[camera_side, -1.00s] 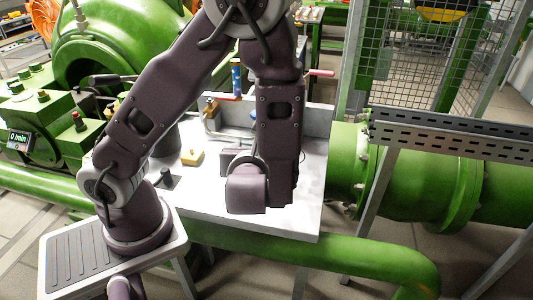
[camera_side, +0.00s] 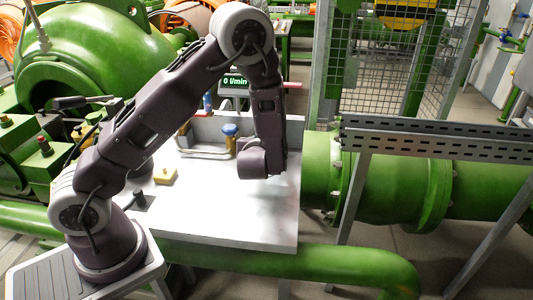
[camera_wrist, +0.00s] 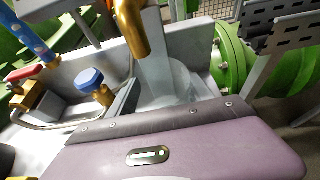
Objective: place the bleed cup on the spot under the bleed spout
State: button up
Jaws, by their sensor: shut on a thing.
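My gripper (camera_side: 256,160) hangs low over the back right of the white table, near the raised back edge. A brass spout (camera_wrist: 131,26) pointing down shows above and to the left of the cup in that view. The spot under the spout is hidden. I cannot tell whether the cup touches the table.
A blue-knobbed brass valve (camera_wrist: 90,82) stands left of the cup, with a bent metal pipe and a red-handled valve (camera_wrist: 24,74) further left. A yellow block (camera_side: 165,176) and a small black fixture (camera_side: 138,201) sit on the table (camera_side: 225,222). The table front is clear.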

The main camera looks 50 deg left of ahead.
notch_tip(320, 180, down, 4)
jog(key=shift+r, duration=0.25)
jog(key=shift+s+f, duration=0.1)
jog(key=o, duration=1.4)
jog(key=shift+c, duration=0.2)
